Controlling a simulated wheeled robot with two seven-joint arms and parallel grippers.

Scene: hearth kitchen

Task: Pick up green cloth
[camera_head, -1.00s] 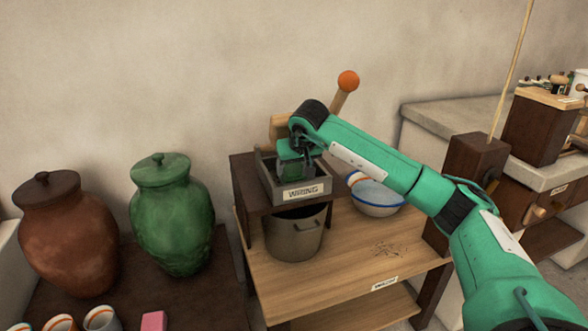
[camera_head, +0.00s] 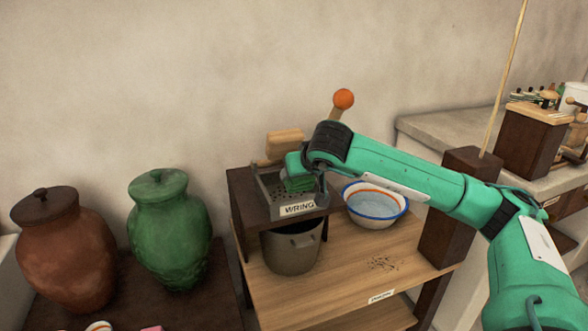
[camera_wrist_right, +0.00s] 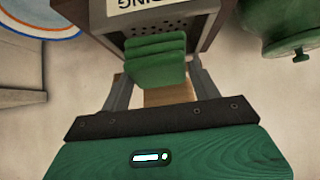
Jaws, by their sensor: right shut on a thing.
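The green cloth (camera_head: 296,184) is a folded, layered stack at the grey perforated tray labelled "WRING" (camera_head: 299,209). It also shows in the wrist view (camera_wrist_right: 155,62), between the two fingers. My right gripper (camera_wrist_right: 160,82) is shut on it. In the head view my right gripper (camera_head: 307,178) is at the tray, partly hidden by my own wrist. Whether the cloth still touches the tray floor is unclear. My left gripper is not in view.
A wooden press block (camera_head: 284,143) and orange-knobbed lever (camera_head: 343,99) stand behind the tray. A metal pot (camera_head: 291,250) sits below it. A white bowl with blue rim (camera_head: 375,206) is to the right. Green (camera_head: 170,230) and brown (camera_head: 65,250) jars stand left.

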